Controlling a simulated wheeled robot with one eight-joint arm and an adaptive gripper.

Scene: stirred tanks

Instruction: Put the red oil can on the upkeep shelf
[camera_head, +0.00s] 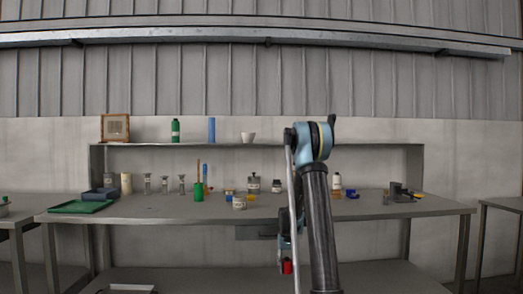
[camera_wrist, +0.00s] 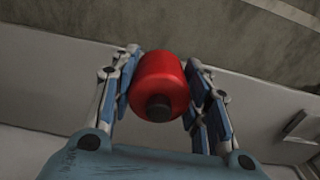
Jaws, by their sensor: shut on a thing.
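The red oil can (camera_wrist: 160,82) is between the two fingers of my gripper (camera_wrist: 160,80) in the wrist view, and the fingers press on both its sides. Its dark round end points toward the wrist camera. In the head view only a small part of the red can (camera_head: 287,267) shows, low beside my arm and below the tabletop's front edge; the fingers there are mostly hidden. A raised shelf (camera_head: 375,146) runs along the back of the workbench. No label marks it as the upkeep shelf.
The shelf bears a framed picture (camera_head: 115,127), a green bottle (camera_head: 175,131), a blue cylinder (camera_head: 211,130) and a white cup (camera_head: 248,137). The bench (camera_head: 150,212) holds a green tray (camera_head: 80,207) and several jars. The shelf's right half looks clear, though my arm hides part.

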